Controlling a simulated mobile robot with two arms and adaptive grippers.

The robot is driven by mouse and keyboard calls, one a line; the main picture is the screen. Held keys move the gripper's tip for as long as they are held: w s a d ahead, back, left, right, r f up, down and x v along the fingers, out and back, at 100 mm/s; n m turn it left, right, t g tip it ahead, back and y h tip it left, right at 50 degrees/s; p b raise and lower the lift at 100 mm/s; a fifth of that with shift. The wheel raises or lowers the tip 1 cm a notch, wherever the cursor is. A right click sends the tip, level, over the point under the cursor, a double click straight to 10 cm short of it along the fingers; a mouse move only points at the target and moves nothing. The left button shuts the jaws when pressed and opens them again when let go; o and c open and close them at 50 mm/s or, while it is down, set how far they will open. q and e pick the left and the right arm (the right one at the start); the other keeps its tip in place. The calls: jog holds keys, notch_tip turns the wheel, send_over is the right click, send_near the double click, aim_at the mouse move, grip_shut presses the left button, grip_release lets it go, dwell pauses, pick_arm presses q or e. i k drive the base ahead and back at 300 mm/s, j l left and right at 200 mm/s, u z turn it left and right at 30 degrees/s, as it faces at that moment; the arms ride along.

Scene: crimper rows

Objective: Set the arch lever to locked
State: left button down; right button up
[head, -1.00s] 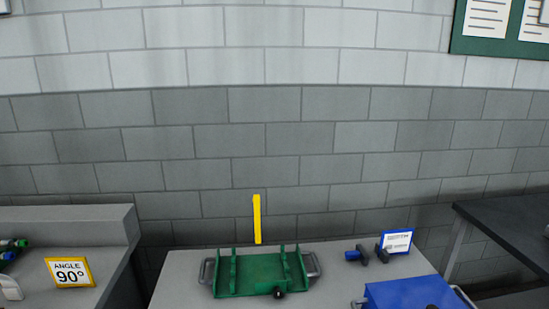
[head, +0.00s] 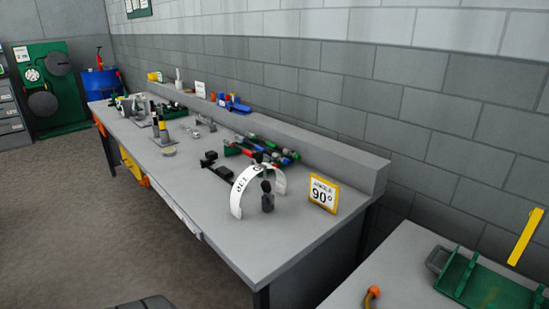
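A white arch (head: 238,197) with dark printed marks stands near the right end of the long grey bench. A dark lever with a rounded knob (head: 266,187) stands upright at the arch's right side. No "locked" mark is readable on it, and I cannot tell if this is the arch lever that the task names. Another small pale arched piece (head: 122,108) sits at the bench's far end, too small to make out. Neither of my grippers is in view.
The bench front (head: 262,246) is bare. A second bench with a green fixture (head: 488,284) is at right. Open floor (head: 60,220) lies left.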

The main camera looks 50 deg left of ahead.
aim_at(265, 184)
jog(key=u, duration=1.75)
jog(key=i+j+z, duration=0.4)
jog(key=j, duration=0.35)
jog(key=i, duration=0.05)
